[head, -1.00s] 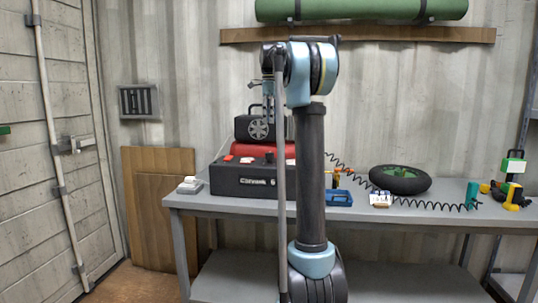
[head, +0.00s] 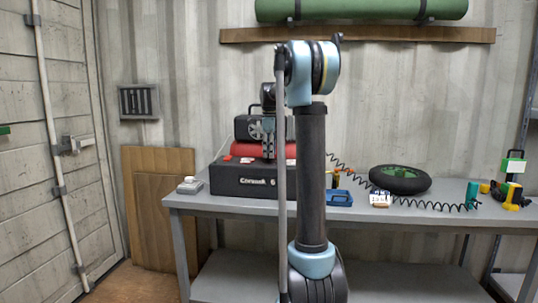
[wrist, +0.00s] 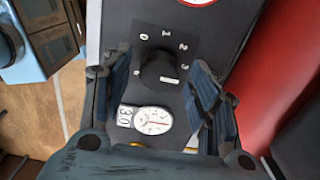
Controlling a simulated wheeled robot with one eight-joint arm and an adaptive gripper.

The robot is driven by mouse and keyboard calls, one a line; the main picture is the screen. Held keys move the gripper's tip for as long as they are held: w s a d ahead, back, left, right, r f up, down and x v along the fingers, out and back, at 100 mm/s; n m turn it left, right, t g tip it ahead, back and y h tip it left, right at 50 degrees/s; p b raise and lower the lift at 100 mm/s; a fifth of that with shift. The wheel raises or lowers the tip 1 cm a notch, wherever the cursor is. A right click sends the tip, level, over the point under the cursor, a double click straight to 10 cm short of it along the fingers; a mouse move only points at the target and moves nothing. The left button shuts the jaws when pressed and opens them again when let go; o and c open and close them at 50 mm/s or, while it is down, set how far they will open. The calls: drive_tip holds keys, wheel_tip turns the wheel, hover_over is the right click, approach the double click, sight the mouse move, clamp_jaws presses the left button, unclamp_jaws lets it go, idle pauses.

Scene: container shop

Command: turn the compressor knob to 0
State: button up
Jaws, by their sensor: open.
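The compressor (head: 242,178) is a black box with a red tank and a black motor on the left of the bench. In the wrist view its dark round knob (wrist: 158,68) sits on a black panel, with 0, 1, 2 and 3 printed around its upper side. A white mark shows on the knob's lower right; which number it marks is hard to tell. My gripper (wrist: 162,64) is open, one finger on each side of the knob, and contact is not visible. In the head view my gripper (head: 268,150) is over the compressor and hides part of it.
A round white gauge (wrist: 153,120) lies just below the knob between my fingers. The red tank (wrist: 262,85) is close on the right.

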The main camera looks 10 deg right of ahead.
drive_tip(key=shift+f, duration=0.25)
drive_tip(key=c, duration=1.1)
drive_tip(key=shift+n, duration=0.3)
